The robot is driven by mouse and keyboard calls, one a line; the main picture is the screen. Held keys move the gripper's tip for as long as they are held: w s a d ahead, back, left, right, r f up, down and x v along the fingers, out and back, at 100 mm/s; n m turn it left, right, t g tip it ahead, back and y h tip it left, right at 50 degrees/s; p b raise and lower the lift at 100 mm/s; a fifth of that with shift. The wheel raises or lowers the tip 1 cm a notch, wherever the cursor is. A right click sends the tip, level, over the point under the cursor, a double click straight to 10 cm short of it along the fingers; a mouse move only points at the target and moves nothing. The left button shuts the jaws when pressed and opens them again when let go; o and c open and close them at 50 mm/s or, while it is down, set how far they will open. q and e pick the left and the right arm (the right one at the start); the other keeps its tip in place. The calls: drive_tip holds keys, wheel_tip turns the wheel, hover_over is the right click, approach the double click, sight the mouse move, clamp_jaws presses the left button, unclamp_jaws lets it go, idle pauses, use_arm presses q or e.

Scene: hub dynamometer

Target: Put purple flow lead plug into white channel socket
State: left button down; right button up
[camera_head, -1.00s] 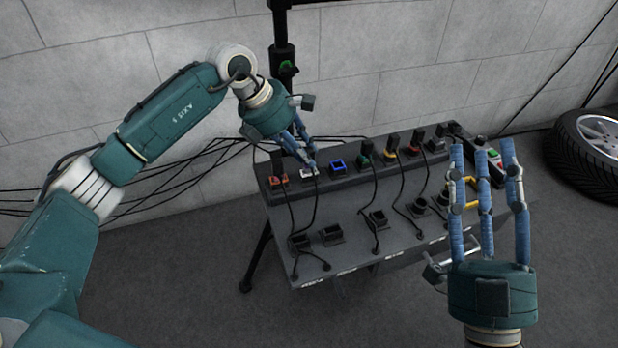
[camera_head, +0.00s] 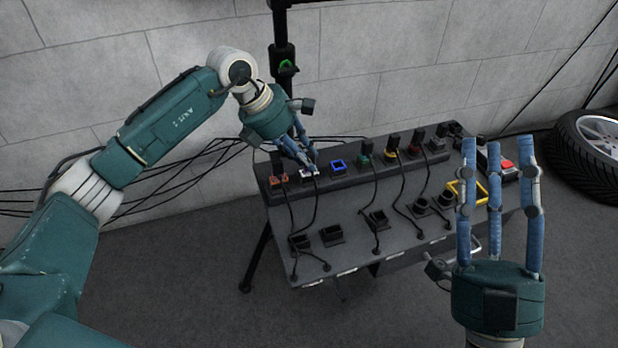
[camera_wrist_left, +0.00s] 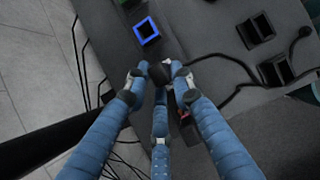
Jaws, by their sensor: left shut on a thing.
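The white channel socket (camera_head: 306,175) is in the row on the raised back strip of the bench, between the orange and blue sockets. My left gripper (camera_head: 309,166) is right over it, pointing down, and partly covers it. In the left wrist view its fingers (camera_wrist_left: 158,80) are shut on a dark plug (camera_wrist_left: 159,71). A black lead runs from there down the bench front. No purple shows on the plug, and I cannot tell how deep it sits in the socket. My right gripper (camera_head: 497,172) is open and empty, fingers up, in front of the bench's right end.
The blue-rimmed socket (camera_head: 338,166) is empty, just right of the white one. The orange socket (camera_head: 278,180) at left holds a black plug. Several other plugged sockets and leads lie to the right. Empty black holders (camera_head: 332,235) stand on the lower bench panel.

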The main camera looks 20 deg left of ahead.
use_arm(q)
drive_tip(key=c, duration=1.4)
unclamp_jaws()
drive_tip(key=v, duration=1.2)
